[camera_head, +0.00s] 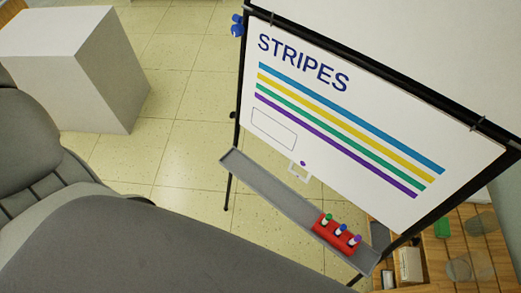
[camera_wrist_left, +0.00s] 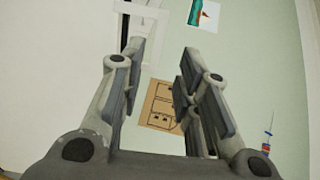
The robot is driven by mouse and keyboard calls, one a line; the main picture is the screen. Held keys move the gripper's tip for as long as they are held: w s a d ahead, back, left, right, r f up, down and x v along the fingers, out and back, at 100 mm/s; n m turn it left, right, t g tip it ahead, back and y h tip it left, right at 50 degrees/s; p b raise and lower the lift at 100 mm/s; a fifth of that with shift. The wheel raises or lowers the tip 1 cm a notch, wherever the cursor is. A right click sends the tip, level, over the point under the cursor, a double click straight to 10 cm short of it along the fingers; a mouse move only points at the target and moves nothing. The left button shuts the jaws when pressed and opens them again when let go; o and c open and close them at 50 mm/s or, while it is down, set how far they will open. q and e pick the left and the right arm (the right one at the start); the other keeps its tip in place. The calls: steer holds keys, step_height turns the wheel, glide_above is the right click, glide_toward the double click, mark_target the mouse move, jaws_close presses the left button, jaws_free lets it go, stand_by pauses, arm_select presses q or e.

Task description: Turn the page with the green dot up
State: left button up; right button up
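A flip chart page (camera_head: 290,85) headed STRIPES faces me in the head view, with blue, yellow, green and purple stripes and an empty outlined box at lower left. A small purple dot (camera_head: 303,163) sits near its bottom edge. A small pale tab (camera_head: 299,173) hangs just below that edge. No green dot shows in either view. My left gripper (camera_wrist_left: 162,68) is open and empty in the left wrist view, with the wall behind it and no page between its fingers. Neither gripper shows in the head view.
A grey tray (camera_head: 265,190) below the page carries a red holder (camera_head: 337,236) with three capped markers. A white block (camera_head: 70,65) stands at the left on the tiled floor. A wooden table (camera_head: 440,258) with small items is at lower right. Wall pictures (camera_wrist_left: 204,14) show beyond my left gripper.

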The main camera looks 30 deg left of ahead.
arm_select(q)
steer(key=shift+v, duration=1.4)
steer(key=shift+w+a, duration=0.1)
